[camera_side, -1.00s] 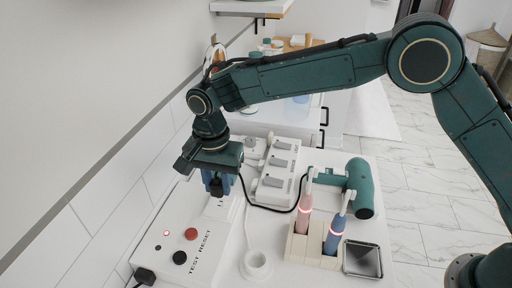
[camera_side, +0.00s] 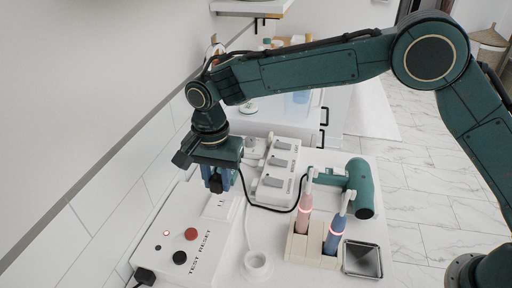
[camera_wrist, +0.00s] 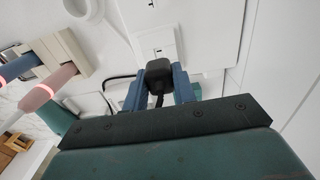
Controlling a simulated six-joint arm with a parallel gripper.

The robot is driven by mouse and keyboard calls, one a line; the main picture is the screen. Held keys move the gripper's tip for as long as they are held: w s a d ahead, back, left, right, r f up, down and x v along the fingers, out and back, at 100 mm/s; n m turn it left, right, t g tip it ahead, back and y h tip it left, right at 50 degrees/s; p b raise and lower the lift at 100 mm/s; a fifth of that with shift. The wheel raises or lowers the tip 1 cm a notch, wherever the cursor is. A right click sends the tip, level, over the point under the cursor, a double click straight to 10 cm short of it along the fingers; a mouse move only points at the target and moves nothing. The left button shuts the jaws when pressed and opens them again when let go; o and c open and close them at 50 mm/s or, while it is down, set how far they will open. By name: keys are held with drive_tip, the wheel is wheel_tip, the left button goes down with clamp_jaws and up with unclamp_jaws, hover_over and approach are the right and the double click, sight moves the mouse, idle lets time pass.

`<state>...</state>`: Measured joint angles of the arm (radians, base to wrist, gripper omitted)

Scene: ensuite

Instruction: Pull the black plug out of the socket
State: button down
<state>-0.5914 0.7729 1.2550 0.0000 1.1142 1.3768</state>
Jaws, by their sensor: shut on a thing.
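My gripper (camera_side: 219,184) points down, with its blue fingers shut on the black plug (camera_side: 215,183). In the wrist view the black plug (camera_wrist: 158,72) sits between the fingertips, with a black cord running from it. The white socket (camera_side: 218,208) is on the white box just below the plug, and its face shows in the side view. The plug appears to be raised off the socket, with a small gap. In the wrist view the plug hides part of the socket (camera_wrist: 157,42).
The white box (camera_side: 172,240) carries a red and a black button. A power strip (camera_side: 277,172), a green hair dryer (camera_side: 361,188), a holder with two toothbrushes (camera_side: 312,246), a small mirror-like tray (camera_side: 362,261) and a white ring-shaped stand (camera_side: 256,265) share the countertop.

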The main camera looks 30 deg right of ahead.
sight(217, 177)
drive_tip(key=shift+r, duration=2.7)
